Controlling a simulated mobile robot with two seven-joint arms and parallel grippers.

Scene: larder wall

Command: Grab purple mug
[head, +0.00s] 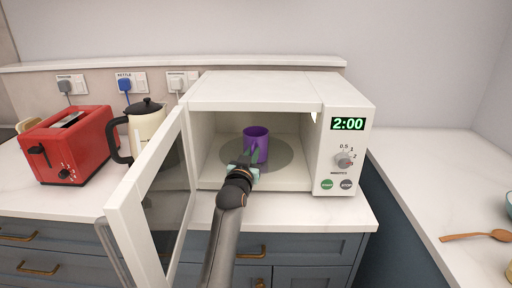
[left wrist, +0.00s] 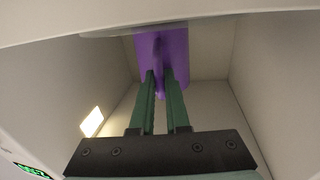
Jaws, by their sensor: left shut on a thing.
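The purple mug (head: 258,137) stands on the round turntable (head: 285,156) inside the open white microwave (head: 262,90). My left gripper (head: 248,160) reaches in through the front and is shut on the mug at its near side. In the left wrist view the two green fingers (left wrist: 160,78) are on either side of a narrow part of the purple mug (left wrist: 178,50), which looks like its handle. The mug's far side is hidden. My right gripper is in neither view.
The microwave door (head: 150,205) stands open at the left of my arm. The microwave's side walls and ceiling are close around the gripper. A cream kettle (head: 145,125) and a red toaster (head: 70,145) stand to the left. A wooden spoon (head: 475,236) lies on the right counter.

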